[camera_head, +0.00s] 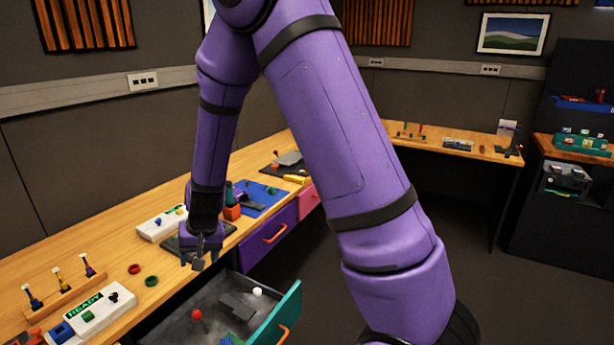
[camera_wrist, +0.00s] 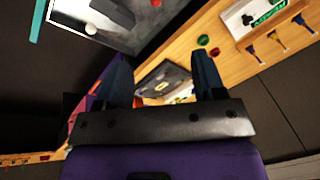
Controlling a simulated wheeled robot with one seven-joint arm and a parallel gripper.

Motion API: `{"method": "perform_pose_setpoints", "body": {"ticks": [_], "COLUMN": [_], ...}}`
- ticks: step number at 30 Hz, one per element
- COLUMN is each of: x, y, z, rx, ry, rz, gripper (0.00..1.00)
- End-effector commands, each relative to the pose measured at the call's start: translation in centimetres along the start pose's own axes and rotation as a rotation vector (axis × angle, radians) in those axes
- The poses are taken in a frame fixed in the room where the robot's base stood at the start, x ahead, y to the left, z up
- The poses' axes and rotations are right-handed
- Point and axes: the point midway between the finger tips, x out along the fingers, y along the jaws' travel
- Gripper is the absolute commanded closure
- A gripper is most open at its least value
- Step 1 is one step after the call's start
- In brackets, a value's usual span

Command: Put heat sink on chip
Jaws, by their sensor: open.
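My gripper (camera_head: 200,257) is open over the table's front edge, near a dark board. In the wrist view its two fingers (camera_wrist: 161,56) stand wide apart with nothing between their tips. The dark board (camera_wrist: 165,80) lies on the table beyond the fingers and may bear the chip; its details are too small to tell. In the head view the gripper partly hides this board (camera_head: 222,232). A dark grey block (camera_head: 236,306) lies in the open drawer, and it also shows in the wrist view (camera_wrist: 112,12). I cannot tell whether it is the heat sink.
The open drawer (camera_head: 290,312) with a teal front sticks out below the table. It holds a red ball (camera_head: 197,314) and a white piece (camera_head: 257,292). Red and green rings (camera_head: 151,281) and a READY panel (camera_head: 118,300) are on the table at left. A blue mat (camera_head: 268,197) lies farther back.

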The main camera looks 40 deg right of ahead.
Motion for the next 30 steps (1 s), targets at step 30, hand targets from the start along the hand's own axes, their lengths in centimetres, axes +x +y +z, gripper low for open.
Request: {"method": "perform_pose_setpoints", "body": {"ticks": [30], "x": [-32.0], "y": [6.3], "z": [14.0], "rx": [-0.305], "ry": [0.188], "rz": [0.028], "gripper": [0.37]}}
